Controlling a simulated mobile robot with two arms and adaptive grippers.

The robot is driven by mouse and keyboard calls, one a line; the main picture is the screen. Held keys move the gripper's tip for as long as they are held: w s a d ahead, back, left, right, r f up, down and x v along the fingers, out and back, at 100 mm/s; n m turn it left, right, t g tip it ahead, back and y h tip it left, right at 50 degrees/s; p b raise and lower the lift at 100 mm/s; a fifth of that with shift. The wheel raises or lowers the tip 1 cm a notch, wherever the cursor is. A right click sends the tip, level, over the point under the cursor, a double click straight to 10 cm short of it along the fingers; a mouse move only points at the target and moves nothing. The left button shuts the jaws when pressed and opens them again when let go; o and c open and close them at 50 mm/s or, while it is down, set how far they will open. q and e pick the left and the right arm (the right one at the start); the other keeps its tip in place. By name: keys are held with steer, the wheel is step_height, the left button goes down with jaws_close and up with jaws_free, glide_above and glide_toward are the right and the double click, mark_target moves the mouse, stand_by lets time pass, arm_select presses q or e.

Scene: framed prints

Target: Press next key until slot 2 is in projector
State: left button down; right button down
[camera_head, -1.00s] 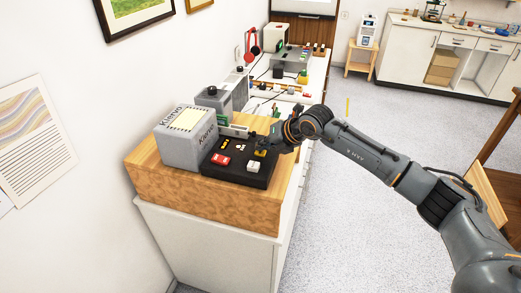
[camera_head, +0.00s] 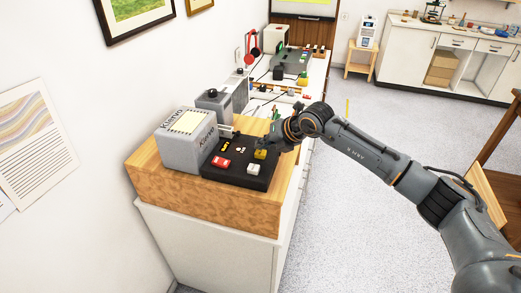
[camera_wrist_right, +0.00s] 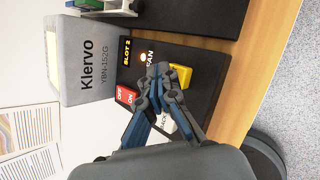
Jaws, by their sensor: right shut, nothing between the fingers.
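A grey box marked Klervo (camera_head: 186,142) stands at the left of a black control panel (camera_head: 236,174). The panel has a red OFF/ON switch (camera_head: 221,161), a white key (camera_head: 253,168) and a yellow key (camera_head: 260,154). In the right wrist view, a small display (camera_wrist_right: 127,52) reads SLOT 2, and the white key (camera_wrist_right: 167,122), partly covered by my fingers, seems to read BACK. The yellow key (camera_wrist_right: 181,76) is just beside my fingertips; its label is partly hidden. My right gripper (camera_wrist_right: 160,72) is shut and empty over the panel. My left gripper is not in view.
The panel sits on a wooden block (camera_head: 200,205) on a white cabinet (camera_head: 205,240). Behind are a second grey unit (camera_head: 213,98) and a long white counter with small items. A screen (camera_head: 305,8) hangs at the back.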

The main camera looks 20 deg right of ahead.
mark_target(263, 153)
steer(key=shift+r, duration=0.3)
steer(key=shift+r+p, duration=1.4)
steer(key=shift+r, duration=1.2)
steer(key=shift+f, duration=0.1)
